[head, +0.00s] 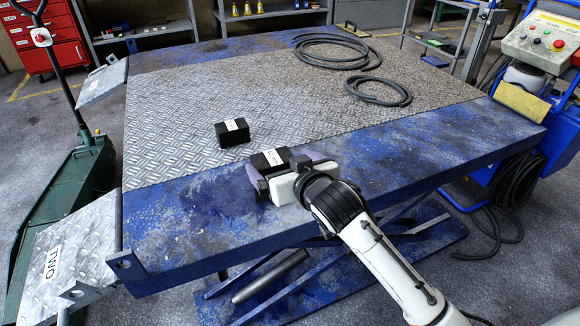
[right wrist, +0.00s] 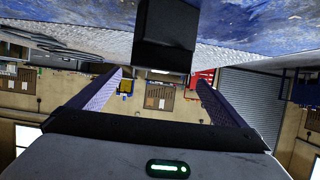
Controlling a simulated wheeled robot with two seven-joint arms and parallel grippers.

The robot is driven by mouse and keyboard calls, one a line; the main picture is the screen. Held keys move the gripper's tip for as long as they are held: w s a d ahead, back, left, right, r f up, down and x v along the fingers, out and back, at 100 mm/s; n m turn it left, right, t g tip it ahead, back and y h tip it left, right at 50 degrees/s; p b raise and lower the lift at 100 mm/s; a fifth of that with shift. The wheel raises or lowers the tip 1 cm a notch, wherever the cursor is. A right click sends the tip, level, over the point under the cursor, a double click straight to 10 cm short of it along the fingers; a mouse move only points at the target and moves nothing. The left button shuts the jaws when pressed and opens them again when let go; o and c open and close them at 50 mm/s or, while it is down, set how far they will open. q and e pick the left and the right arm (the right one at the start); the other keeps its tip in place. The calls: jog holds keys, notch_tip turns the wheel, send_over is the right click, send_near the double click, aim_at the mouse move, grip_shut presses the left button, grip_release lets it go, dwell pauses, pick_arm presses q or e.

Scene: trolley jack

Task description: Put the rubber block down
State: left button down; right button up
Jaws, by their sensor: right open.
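A black rubber block (head: 267,159) with a white label sits at the blue front border of the lift table (head: 180,225). My right gripper (head: 283,168) is open, with its purple-grey fingers to either side of this block. In the right wrist view the block (right wrist: 165,35) shows against the blue surface, which appears at the top, and the fingers (right wrist: 158,95) stand apart. Whether a finger touches it I cannot tell. A second black block (head: 232,132) with a white label stands on the tread plate, farther back and left. My left gripper is out of view.
Black hoses (head: 378,91) lie coiled on the back right of the tread plate (head: 190,110). A green trolley jack (head: 62,200) stands at the left, beside a hinged flap marked TWO (head: 60,255). A control box (head: 540,42) stands at the right. The plate's middle is clear.

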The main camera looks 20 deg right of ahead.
jog(key=v, duration=0.6)
jog(key=s+a+f+n+g+y, duration=0.1)
jog(key=s+a+f+g, duration=0.1)
jog(key=s+f, duration=1)
jog(key=s+a+f+n+g+y, duration=0.1)
jog(key=s+f+g, duration=0.1)
jog(key=s+f, duration=0.9)
notch_tip(320, 180, down, 4)
jog(key=shift+s+a+f+g, duration=0.1)
jog(key=shift+s+a+g, duration=0.25)
jog(key=shift+a+g, duration=0.05)
jog(key=shift+d+r+p, duration=0.1)
jog(key=shift+r+p, duration=0.45)
jog(key=shift+p, duration=0.45)
